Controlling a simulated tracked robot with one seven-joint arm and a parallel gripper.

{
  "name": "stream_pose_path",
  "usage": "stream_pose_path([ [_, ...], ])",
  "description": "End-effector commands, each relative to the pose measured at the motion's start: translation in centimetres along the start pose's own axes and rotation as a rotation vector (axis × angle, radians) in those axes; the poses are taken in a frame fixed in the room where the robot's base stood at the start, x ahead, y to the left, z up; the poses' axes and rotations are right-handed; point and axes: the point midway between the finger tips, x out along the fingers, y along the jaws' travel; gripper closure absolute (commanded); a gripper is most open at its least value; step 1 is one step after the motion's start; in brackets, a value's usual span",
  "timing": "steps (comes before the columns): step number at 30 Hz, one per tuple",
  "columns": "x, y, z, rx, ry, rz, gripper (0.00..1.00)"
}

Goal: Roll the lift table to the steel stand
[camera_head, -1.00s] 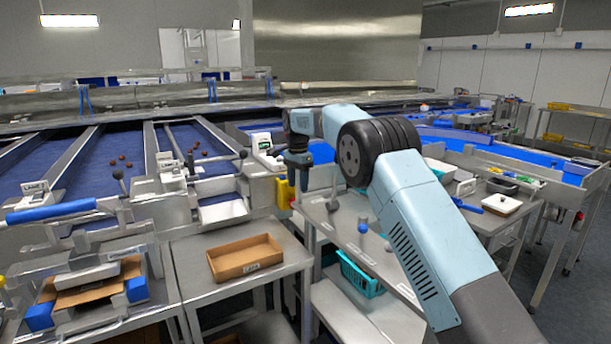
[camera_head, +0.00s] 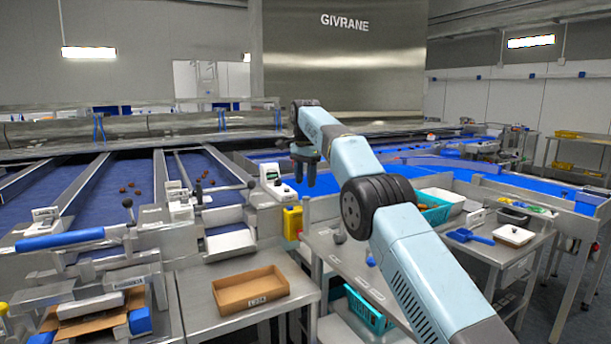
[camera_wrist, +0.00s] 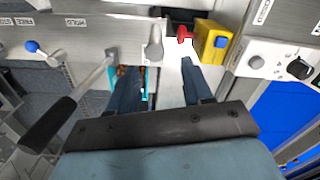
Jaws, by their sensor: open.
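My gripper (camera_head: 305,178) points down with its fingers apart and empty, left of the steel table (camera_head: 345,257) at the right in the head view. A lower steel table (camera_head: 205,322) carries an open cardboard tray (camera_head: 250,290). I cannot tell which of these is the lift table or the steel stand. Wheels and table legs are mostly hidden.
A yellow box (camera_head: 292,222) is at the table's left corner, and it also shows in the wrist view (camera_wrist: 212,42). Blue sorting lanes (camera_head: 125,185) with dates fill the left. Teal crates (camera_head: 365,312) sit under and on the tables. Dark floor (camera_head: 592,300) shows at the right.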

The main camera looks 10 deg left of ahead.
Motion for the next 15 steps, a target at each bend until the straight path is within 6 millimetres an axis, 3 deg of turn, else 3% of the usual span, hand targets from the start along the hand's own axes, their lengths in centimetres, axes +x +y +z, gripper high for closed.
stream_pose_path([
  [15,-1.1,0.28,0.09,0.0,0.0,0.0,0.5],
])
